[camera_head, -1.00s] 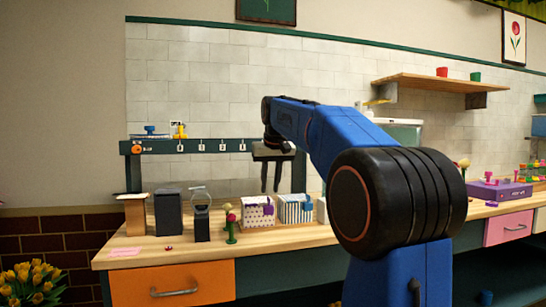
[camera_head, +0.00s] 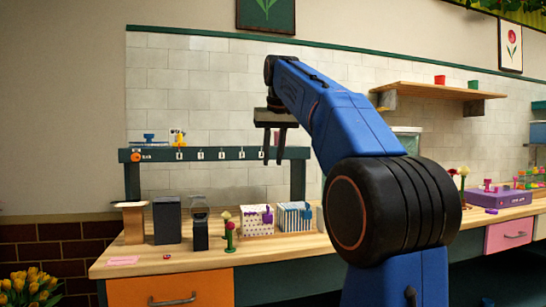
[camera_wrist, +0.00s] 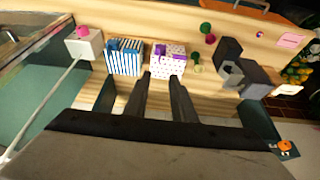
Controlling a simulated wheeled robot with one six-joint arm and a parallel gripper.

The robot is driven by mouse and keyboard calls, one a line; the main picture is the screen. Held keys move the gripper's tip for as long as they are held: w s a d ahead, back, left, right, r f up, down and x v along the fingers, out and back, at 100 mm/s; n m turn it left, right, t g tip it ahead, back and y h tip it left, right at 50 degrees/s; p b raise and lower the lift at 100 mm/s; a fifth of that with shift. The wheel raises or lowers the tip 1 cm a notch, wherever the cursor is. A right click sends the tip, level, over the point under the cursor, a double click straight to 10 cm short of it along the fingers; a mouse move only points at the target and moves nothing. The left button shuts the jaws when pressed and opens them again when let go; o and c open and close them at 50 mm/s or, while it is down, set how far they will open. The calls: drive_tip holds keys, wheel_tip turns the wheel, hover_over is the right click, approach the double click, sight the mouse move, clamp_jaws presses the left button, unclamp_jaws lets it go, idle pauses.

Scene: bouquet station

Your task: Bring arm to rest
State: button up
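My gripper (camera_head: 274,160) hangs fingers-down from my blue arm, above the back of the wooden counter and in front of the dark green rack. It is empty. In the wrist view my gripper (camera_wrist: 162,80) shows two dark fingers apart with a gap between them and nothing held. Below them are a polka-dot box (camera_wrist: 170,64) with a purple part and a blue-striped box (camera_wrist: 124,62). In the head view the polka-dot box (camera_head: 257,223) and the striped box (camera_head: 295,218) stand on the counter.
A flower in a green holder (camera_head: 229,237), a dark grey block (camera_head: 167,220) and a black stand (camera_head: 201,235) are on the counter (camera_head: 190,254). The rack (camera_head: 215,154) stands behind. A wooden shelf (camera_head: 425,91) is at the right, and a purple box (camera_head: 498,198) sits further right.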

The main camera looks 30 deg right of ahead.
idle(0.4)
drive_tip(key=s+a+f+n, duration=0.1)
drive_tip(key=s+a+f, duration=0.5)
drive_tip(key=s+f, duration=0.25)
drive_tip(key=s+a+f+n, duration=0.1)
drive_tip(key=s+a+f, duration=0.5)
drive_tip(key=f, duration=0.4)
drive_tip(key=s+a+f, duration=0.2)
drive_tip(key=s+f, duration=0.7)
drive_tip(key=f, duration=0.3)
drive_tip(key=s+a+f+n+y, duration=0.1)
drive_tip(key=s+a+f, duration=0.1)
drive_tip(key=s+f, duration=0.7)
wheel_tip(320, 180, down, 4)
drive_tip(key=shift+f+n+t, duration=0.25)
drive_tip(key=shift+n+t, duration=0.05)
drive_tip(key=shift+a, duration=0.1)
